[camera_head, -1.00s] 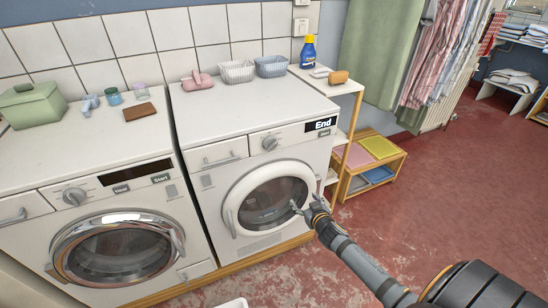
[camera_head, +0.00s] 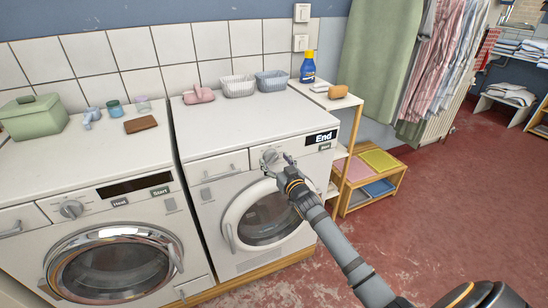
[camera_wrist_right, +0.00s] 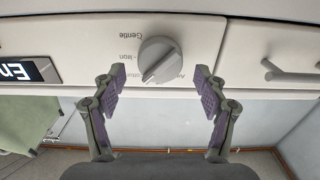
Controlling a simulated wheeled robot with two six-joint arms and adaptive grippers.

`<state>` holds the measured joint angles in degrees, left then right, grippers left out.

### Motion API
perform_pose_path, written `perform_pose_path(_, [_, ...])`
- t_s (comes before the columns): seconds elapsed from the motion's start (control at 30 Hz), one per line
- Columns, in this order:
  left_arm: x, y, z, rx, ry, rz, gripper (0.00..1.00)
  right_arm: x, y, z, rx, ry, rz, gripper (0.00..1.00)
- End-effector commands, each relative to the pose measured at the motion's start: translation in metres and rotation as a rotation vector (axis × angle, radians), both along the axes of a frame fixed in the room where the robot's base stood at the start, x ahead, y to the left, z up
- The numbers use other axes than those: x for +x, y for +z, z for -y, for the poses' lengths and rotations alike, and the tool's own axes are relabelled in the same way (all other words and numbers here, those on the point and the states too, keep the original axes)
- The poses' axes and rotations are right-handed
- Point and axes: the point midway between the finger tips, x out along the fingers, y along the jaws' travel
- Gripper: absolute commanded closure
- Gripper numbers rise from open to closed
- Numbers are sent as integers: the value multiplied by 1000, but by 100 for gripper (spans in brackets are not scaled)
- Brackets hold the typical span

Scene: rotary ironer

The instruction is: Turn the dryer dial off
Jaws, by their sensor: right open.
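The dryer (camera_head: 205,115) is the right-hand white machine, with a round door and a display (camera_head: 321,137) reading "End". Its dial (camera_wrist_right: 160,61) is a grey knob, seen upside down in the right wrist view with labels such as "Gentle" and "Iron" beside it. In the head view the dial (camera_head: 270,156) is partly covered by my right gripper. My right gripper (camera_wrist_right: 160,84) is open, its purple-padded fingertips on either side of the dial's near end, apart from it as far as I can tell. My left gripper is not in view.
The washing machine (camera_head: 88,168) with its own knob (camera_head: 71,209) stands left of the dryer. A wooden shelf (camera_head: 347,100) stands right of the dryer, with a low rack (camera_head: 398,172) beside it. The dryer's drawer handle (camera_wrist_right: 285,72) is near the dial. Red floor lies free at right.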

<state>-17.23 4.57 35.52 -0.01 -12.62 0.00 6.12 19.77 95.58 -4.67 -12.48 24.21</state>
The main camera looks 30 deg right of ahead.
Motion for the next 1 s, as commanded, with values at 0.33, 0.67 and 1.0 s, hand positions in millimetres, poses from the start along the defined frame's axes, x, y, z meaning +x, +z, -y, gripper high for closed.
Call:
perform_pose_path(0.33, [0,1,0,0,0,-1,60,13,-1,0,0,1,0,27])
perform_pose_path(0.67, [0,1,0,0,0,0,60,13,-1,0,0,1,0,64])
perform_pose_path(1.0, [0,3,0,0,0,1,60,13,0,0,-18,0,-1,81])
